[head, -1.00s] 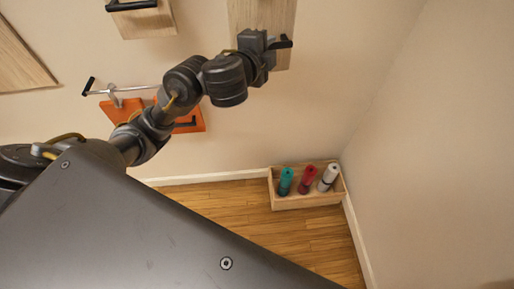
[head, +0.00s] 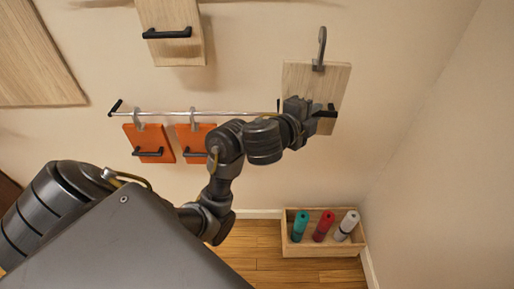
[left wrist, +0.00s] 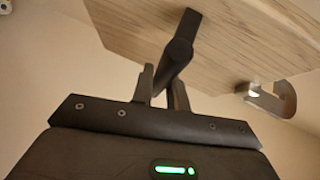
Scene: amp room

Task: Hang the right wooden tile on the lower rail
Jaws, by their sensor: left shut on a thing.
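The right wooden tile (head: 299,82) is pale wood with a grey hook (head: 320,48) on its top edge and a black handle. My left gripper (head: 316,112) is shut on that handle, which shows between the fingers in the left wrist view (left wrist: 162,85). The tile is held upright, slightly tilted, just right of the lower rail's right end in the picture. The lower rail (head: 230,112) is a thin bright bar. The hook is higher than the rail in the picture and appears apart from it. The hook also shows in the left wrist view (left wrist: 268,98). My right gripper is not in view.
Two orange tiles (head: 146,137) (head: 190,133) hang on the lower rail's left and middle. Another wooden tile (head: 172,22) hangs higher up. A wooden box (head: 325,249) with teal, red and white rolls stands on the floor. The wall right of the held tile is clear.

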